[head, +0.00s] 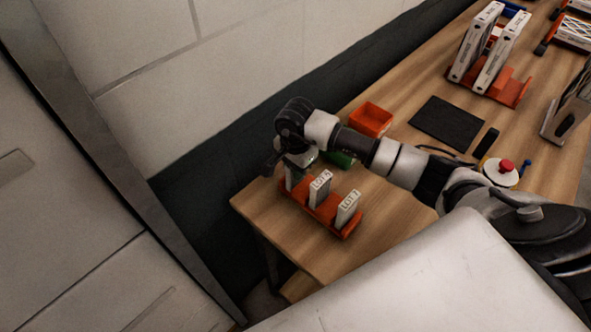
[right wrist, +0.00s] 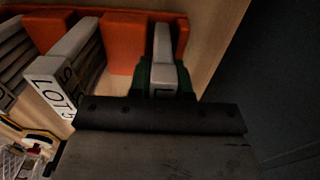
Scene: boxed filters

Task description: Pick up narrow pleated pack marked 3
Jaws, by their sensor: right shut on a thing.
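An orange rack (head: 325,217) stands near the table's left end and holds narrow grey-white packs upright. The middle pack, whose label seems to read LOT 5 (head: 320,188), and the LOT 7 pack (head: 348,208) stand apart from my gripper. My right gripper (head: 296,164) is over the rack's far left end, shut on the end pack (head: 290,181). In the right wrist view this pack (right wrist: 163,48) is between the green-padded fingertips (right wrist: 163,78). Its label is mostly hidden, so I cannot read its number. It appears to be in its slot. My left gripper is not in view.
An orange bin (head: 370,119) and a partly hidden green bin (head: 340,159) stand behind my arm. A black mat (head: 447,122), a red button on a pale base (head: 502,172) and another rack with larger packs (head: 487,52) lie farther right. A wall runs behind the table.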

